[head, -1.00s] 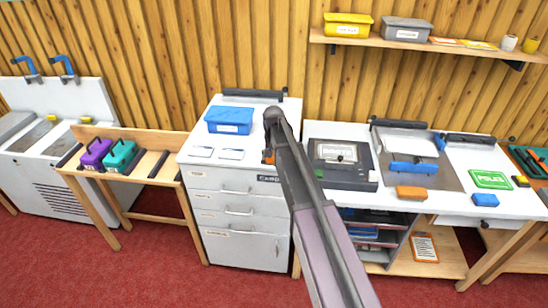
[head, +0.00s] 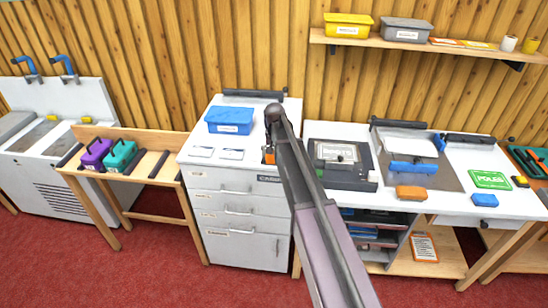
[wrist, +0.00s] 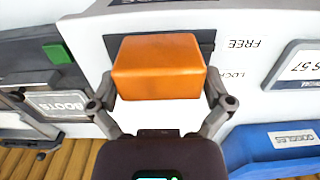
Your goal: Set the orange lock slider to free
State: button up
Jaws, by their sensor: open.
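The orange lock slider (wrist: 158,68) is a block standing out from a dark slot plate (wrist: 202,42) in the wrist view. The words FREE (wrist: 243,43) and LOCK (wrist: 236,73) appear upside down beside it, LOCK partly covered by a finger. I cannot tell exactly which word the slider lines up with. My gripper (wrist: 160,100) is open, with one finger on each side of the slider's near end. I cannot tell whether the fingers touch it. In the head view the slider (head: 268,156) shows just left of my arm, which hides most of my gripper.
A grey machine with a BOOTS label (wrist: 62,104) and green button (wrist: 57,53) is on the left. The white cabinet (head: 235,225) stands below.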

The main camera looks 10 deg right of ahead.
jog(key=shift+r+p, duration=6.4)
jog(key=shift+r, duration=0.35)
jog(key=s+f+n+b, duration=0.1)
jog(key=s+f+b, duration=0.2)
jog(key=s, duration=1.2)
jog(key=s+f+n+b, duration=0.2)
jog(key=s+f+b, duration=0.2)
jog(key=s, duration=1.2)
jog(key=shift+f+n, duration=0.2)
jog(key=shift+n, duration=0.1)
jog(key=shift+s, duration=0.1)
